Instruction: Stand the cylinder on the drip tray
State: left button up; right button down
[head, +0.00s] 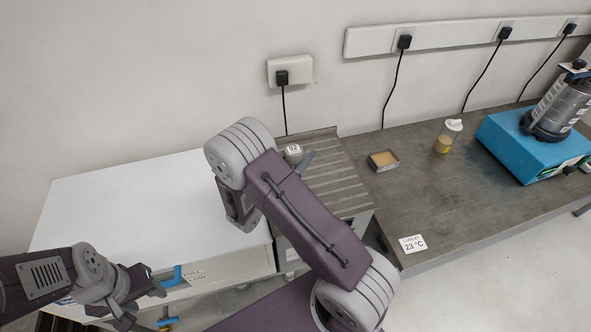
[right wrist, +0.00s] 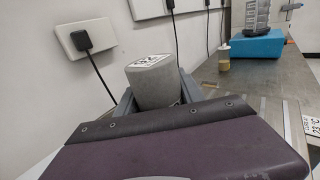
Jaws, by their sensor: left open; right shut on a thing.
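The grey concrete cylinder (head: 294,151) has a white label on its top face and appears upright. In the right wrist view the cylinder (right wrist: 153,88) sits between the fingers of my right gripper (right wrist: 154,103), which is shut on it. The drip tray (head: 345,180) is a ribbed grey metal surface between the white table and the dark bench. The cylinder is over the tray's back left part; my right arm hides its base, so I cannot tell whether it touches the tray. My left gripper (head: 150,289) is open and empty at the lower left, in front of the white table.
A white table (head: 130,200) with a clear top is on the left. The dark bench (head: 420,185) on the right holds a small shallow box (head: 383,160), a jar (head: 448,135), a blue device (head: 530,145) and a temperature card (head: 412,244). Wall sockets and cables are behind.

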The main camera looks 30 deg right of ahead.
jog(key=shift+w+a+f, duration=0.4)
jog(key=shift+w+f, duration=0.2)
jog(key=shift+w, duration=0.15)
jog(key=shift+a+b, duration=0.1)
jog(key=shift+b, duration=0.2)
jog(key=shift+s, duration=0.2)
jog(key=f+b, duration=0.3)
jog(key=f, duration=0.1)
jog(key=shift+w+f+b, duration=0.1)
jog(key=shift+w+b, duration=0.15)
jog(key=shift+b, duration=0.15)
jog(key=shift+r, duration=0.3)
jog(key=shift+s+f, duration=0.15)
jog(key=shift+f, duration=0.05)
jog(key=c, duration=0.7)
grip_release()
pick_arm(q)
jog(key=f, duration=0.5)
jog(key=shift+s+a, duration=0.1)
jog(key=shift+s, duration=0.15)
